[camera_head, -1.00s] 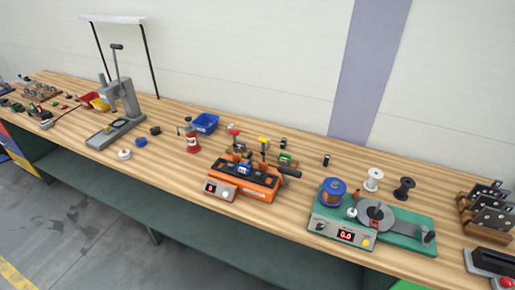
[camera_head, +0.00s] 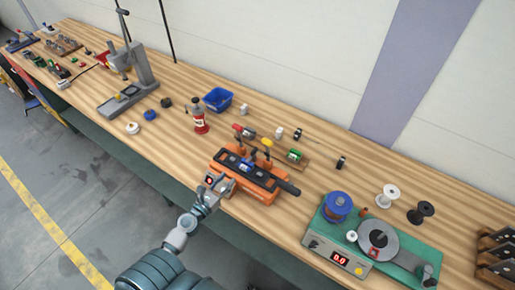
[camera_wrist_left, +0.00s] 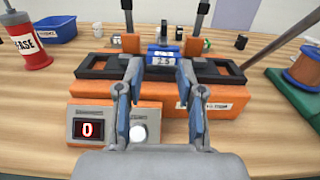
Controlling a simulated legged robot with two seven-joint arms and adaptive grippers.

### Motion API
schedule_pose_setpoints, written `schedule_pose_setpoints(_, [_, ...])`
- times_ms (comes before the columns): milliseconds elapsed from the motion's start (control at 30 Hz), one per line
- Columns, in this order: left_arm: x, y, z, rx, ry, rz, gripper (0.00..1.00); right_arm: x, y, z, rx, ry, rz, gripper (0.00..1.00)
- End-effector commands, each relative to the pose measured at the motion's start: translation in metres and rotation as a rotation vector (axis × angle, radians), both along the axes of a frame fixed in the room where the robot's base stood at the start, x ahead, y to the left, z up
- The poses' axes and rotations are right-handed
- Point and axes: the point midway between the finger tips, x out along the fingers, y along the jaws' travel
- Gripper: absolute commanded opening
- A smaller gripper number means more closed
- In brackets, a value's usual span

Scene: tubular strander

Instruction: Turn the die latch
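The orange machine (camera_head: 250,185) stands on the wooden bench and carries a black frame on top. A blue block with white markings (camera_wrist_left: 163,56) sits in the middle of the black frame; in the head view it is small (camera_head: 246,165). A dark lever (camera_head: 288,187) sticks out at the machine's right end. I cannot tell which part is the die latch. My left gripper (camera_head: 212,187) is at the machine's front left, by its control box. In the left wrist view the gripper (camera_wrist_left: 160,68) is open and empty, its fingers apart in front of the blue block. My right gripper is not in view.
The control box (camera_wrist_left: 108,125) has a red display and a white knob. A red bottle (camera_head: 198,120) and a blue bin (camera_head: 218,99) stand behind left. A green winding machine (camera_head: 365,240) stands to the right. The bench's front edge runs below my arm.

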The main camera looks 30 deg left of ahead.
Motion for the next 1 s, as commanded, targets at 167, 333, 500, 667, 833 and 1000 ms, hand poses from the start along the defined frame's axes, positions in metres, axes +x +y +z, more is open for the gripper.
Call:
schedule_pose_setpoints(167, [0.042,-0.005,0.005,0.009,-0.002,-0.002,0.38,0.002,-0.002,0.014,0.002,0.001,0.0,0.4])
schedule_pose_setpoints(333, [0.084,-0.007,0.003,0.008,-0.002,0.0,0.38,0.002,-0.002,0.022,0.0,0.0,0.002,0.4])
schedule_pose_setpoints(500, [0.121,-0.009,0.001,0.006,0.0,0.0,0.38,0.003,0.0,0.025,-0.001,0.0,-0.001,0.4])
schedule_pose_setpoints(667, [0.145,-0.01,0.0,0.006,0.002,0.0,0.38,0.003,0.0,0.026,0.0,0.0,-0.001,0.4])
schedule_pose_setpoints(833, [0.158,-0.012,-0.001,0.007,0.002,-0.001,0.38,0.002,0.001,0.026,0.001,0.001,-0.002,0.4])
schedule_pose_setpoints(1000, [0.159,-0.014,-0.001,0.008,0.002,-0.001,0.38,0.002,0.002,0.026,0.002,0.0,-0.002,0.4])
